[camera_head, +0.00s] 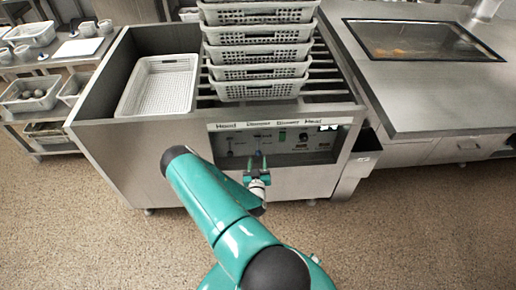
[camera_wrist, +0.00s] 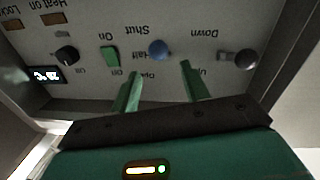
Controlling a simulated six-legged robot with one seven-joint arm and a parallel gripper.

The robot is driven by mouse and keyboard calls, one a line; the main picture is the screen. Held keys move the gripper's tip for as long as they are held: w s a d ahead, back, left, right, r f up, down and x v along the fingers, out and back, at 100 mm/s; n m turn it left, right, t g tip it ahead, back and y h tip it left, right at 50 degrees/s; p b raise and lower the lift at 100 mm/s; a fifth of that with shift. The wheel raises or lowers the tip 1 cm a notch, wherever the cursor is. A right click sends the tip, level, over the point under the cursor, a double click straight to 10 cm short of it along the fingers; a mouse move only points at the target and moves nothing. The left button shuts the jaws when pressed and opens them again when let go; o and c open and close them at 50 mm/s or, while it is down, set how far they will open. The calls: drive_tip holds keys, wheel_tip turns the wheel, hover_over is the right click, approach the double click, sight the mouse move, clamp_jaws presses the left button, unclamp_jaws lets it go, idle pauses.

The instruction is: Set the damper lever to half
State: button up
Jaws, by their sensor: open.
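The damper lever ends in a blue ball knob (camera_wrist: 158,49) on the control panel. In the wrist view, where the lettering is upside down, the labels Shut, Half and an "Op…" label partly hidden by a finger run beside it. The ball lies beside Half, slightly toward Shut; its exact setting is hard to tell. My gripper (camera_wrist: 160,73) is open and empty, its two green fingers spread either side of the knob's line, tips just short of the ball. In the head view my gripper (camera_head: 258,168) is in front of the panel, largely hiding the lever.
A black ball knob (camera_wrist: 245,58) with Down and Up labels is beside the right finger. A green switch (camera_wrist: 110,57) and black dial (camera_wrist: 66,55) are left. Above the panel (camera_head: 318,155), stacked white baskets (camera_head: 262,52) and a single basket (camera_head: 160,85) sit on the steel unit.

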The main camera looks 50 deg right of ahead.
sight(258, 153)
drive_tip(key=x, duration=0.8)
drive_tip(key=shift+w+d, duration=0.25)
drive_tip(key=shift+d, duration=0.05)
clamp_jaws()
